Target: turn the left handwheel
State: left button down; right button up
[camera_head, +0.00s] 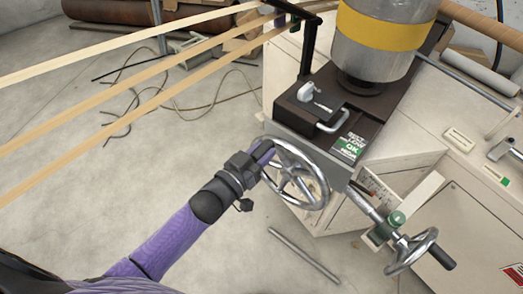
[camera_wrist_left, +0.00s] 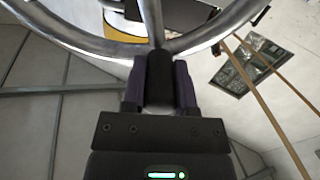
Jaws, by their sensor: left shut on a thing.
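The left handwheel (camera_head: 298,173) is a shiny spoked metal wheel on the front of the machine. My left arm reaches up from below to the wheel's left side. My left gripper (camera_head: 262,153) is shut on the wheel's handle. In the left wrist view, the dark fingers of my left gripper (camera_wrist_left: 159,85) stand on both sides of the black handle (camera_wrist_left: 160,72), with the handwheel rim (camera_wrist_left: 60,37) crossing just beyond it. My right gripper is not in view.
A second handwheel (camera_head: 412,250) with a black handle stands at the lower right, by a green knob (camera_head: 397,218). A metal bar (camera_head: 303,254) lies on the floor below the left wheel. Wooden strips (camera_head: 130,85) cross the upper left. Floor at left is mostly clear.

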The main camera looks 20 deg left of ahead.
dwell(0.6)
pick_arm(q)
jog(key=d+m+p, duration=0.1)
jog(key=s+d+m, duration=0.1)
jog(key=m, duration=0.1)
jog(key=d+r+m+p, duration=0.1)
jog(key=d, duration=0.1)
jog(key=shift+s+r+m+p, duration=0.1)
jog(key=shift+s+m+p, duration=0.25)
jog(key=shift+m, duration=0.05)
jog(key=shift+d, duration=0.2)
jog(key=shift+c, duration=1.9)
grip_release()
jog(key=p, duration=0.1)
send_near(288, 152)
jog(key=v, duration=0.3)
jog(key=shift+s, duration=0.1)
